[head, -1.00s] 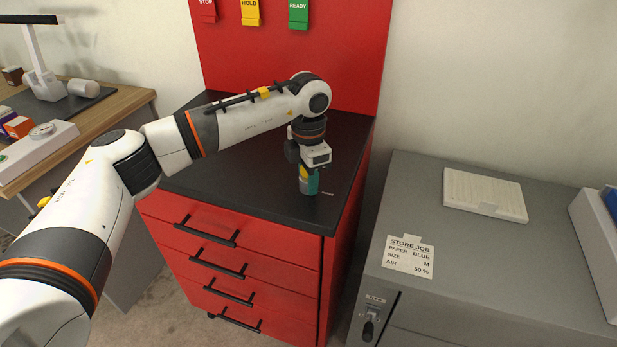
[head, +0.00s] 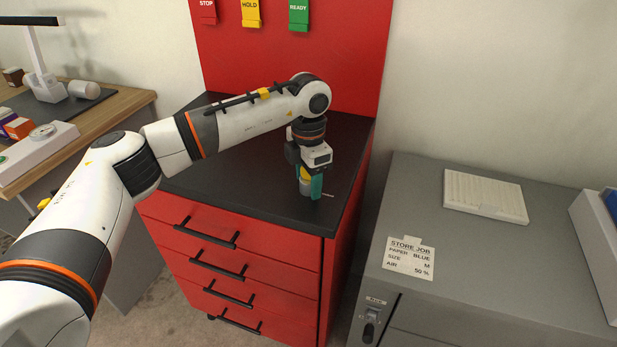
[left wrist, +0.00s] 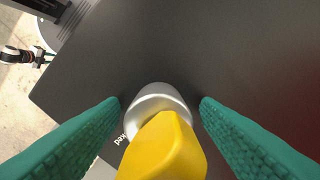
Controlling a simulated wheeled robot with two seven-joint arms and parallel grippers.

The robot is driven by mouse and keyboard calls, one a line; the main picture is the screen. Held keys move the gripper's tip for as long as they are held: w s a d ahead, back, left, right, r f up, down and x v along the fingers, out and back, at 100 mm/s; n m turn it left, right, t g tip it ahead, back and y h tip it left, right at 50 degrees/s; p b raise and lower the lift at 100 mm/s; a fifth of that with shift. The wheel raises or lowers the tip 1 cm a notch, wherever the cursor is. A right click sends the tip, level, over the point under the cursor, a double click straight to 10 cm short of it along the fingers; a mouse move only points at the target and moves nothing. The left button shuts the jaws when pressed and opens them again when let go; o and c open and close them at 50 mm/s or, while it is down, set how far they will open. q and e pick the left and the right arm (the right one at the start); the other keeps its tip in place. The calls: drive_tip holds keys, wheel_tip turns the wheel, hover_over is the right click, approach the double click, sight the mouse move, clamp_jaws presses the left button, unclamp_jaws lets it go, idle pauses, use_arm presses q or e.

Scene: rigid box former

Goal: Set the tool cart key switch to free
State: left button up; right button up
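The tool cart (head: 230,180) is red with a black top. Its key switch (head: 305,174), a yellow key on a silver round base, stands near the front right of that top. In the left wrist view the yellow key (left wrist: 165,150) points toward the bottom of the picture. My left gripper (head: 309,190) reaches down over it. Its teal fingers (left wrist: 158,103) stand on both sides of the key, with gaps visible. White lettering beside the base is partly hidden. What seems to be my right gripper (left wrist: 45,59) is small at the left wrist view's upper left; its fingers are unclear.
Red, yellow and green tags (head: 250,14) hang on the red back panel. A grey cabinet (head: 420,190) with a job card (head: 409,258) and its own small switch (head: 370,325) stands right. A wooden desk (head: 120,100) is left. The cart top around the gripper is clear.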

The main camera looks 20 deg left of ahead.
use_arm(q)
wheel_tip(320, 180, up, 12)
drive_tip(key=shift+b, duration=0.7)
drive_tip(key=shift+f, duration=0.1)
